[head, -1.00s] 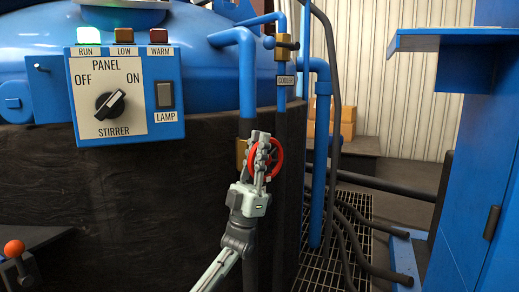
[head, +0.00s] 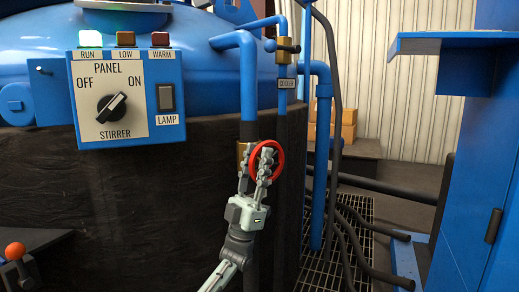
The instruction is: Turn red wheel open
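The red wheel (head: 281,165) is on the pipe at the dark side of the tank, below the blue pipe, near the middle of the head view. My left gripper (head: 255,156) reaches up to it from below. Its two fingers stand apart, so it is open. The right finger overlaps the wheel's middle in the picture, and the left finger is by the wheel's left side. I cannot tell whether either finger touches the wheel. The fingers hide the hub and part of the rim. My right gripper is not in view.
A control panel (head: 105,75) with a stirrer knob (head: 111,107) and a lit green RUN lamp (head: 91,39) is at upper left. A blue cabinet (head: 470,200) stands at far right.

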